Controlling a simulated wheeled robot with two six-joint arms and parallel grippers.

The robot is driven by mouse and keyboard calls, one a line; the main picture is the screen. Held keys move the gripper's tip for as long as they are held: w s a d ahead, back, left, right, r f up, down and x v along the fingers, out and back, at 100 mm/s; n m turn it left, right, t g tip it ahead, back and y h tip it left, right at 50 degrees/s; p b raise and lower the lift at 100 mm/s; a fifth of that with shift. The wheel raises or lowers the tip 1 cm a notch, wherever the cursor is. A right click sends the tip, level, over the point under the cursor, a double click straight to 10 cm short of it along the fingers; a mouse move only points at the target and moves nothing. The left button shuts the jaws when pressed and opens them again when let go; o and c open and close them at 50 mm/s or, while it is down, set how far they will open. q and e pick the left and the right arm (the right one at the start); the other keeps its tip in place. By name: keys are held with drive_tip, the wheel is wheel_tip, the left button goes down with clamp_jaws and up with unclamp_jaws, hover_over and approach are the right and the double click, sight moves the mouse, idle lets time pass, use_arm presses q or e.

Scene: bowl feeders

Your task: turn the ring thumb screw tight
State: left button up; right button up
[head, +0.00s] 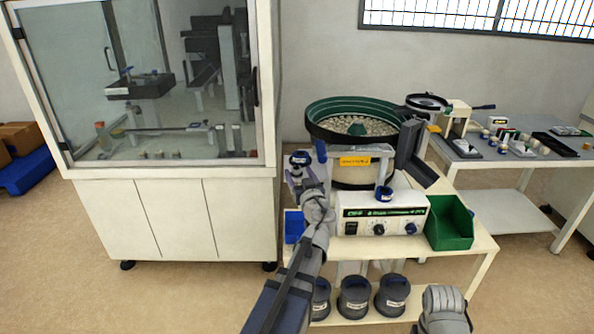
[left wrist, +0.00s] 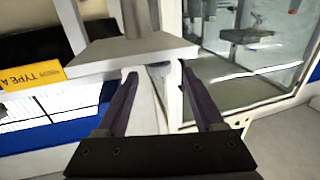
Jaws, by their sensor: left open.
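The bowl feeder (head: 352,117) has a green-lined bowl with pale parts in it and stands on a cream table. My left gripper (head: 299,163) is at the feeder's left side, beside the yellow-labelled bracket. In the left wrist view, its two dark purple fingers (left wrist: 156,74) are apart, on either side of a pale upright post (left wrist: 146,105) under a grey plate (left wrist: 130,50). I cannot make out the ring thumb screw for certain; a small grey piece sits between the fingertips. Of my right arm only a grey part shows at the bottom; its fingers are out of view.
A control box (head: 382,213) with knobs and a green bin (head: 450,223) stand at the table's front. A glass-fronted cabinet (head: 160,90) is close on the left. Dark round canisters (head: 353,298) sit on the lower shelf. A second table (head: 500,170) with small parts stands right.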

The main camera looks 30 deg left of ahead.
use_arm(q)
drive_tip(key=v, duration=0.4)
drive_tip(key=shift+s+d, duration=0.1)
drive_tip(key=shift+s, duration=0.05)
drive_tip(key=s+d+m+g+h+p, duration=0.4)
drive_tip(key=s+d+p, duration=0.2)
drive_tip(key=d, duration=0.4)
drive_tip(key=s+d+f+m+g+h+p, duration=0.1)
drive_tip(key=s+d+m+g+h+p, duration=0.2)
drive_tip(key=s+d+p, duration=0.4)
drive_tip(key=s+d+f+m+g+h+p, duration=0.1)
drive_tip(key=s+d+m+g+h+p, duration=0.3)
drive_tip(key=d, duration=1.1)
drive_tip(key=s+m+g+p, duration=0.1)
drive_tip(key=s+g+p, duration=0.1)
drive_tip(key=s+p, duration=0.1)
drive_tip(key=shift+s+m+h, duration=0.3)
drive_tip(key=shift+s+m, duration=0.1)
drive_tip(key=shift+s, duration=0.5)
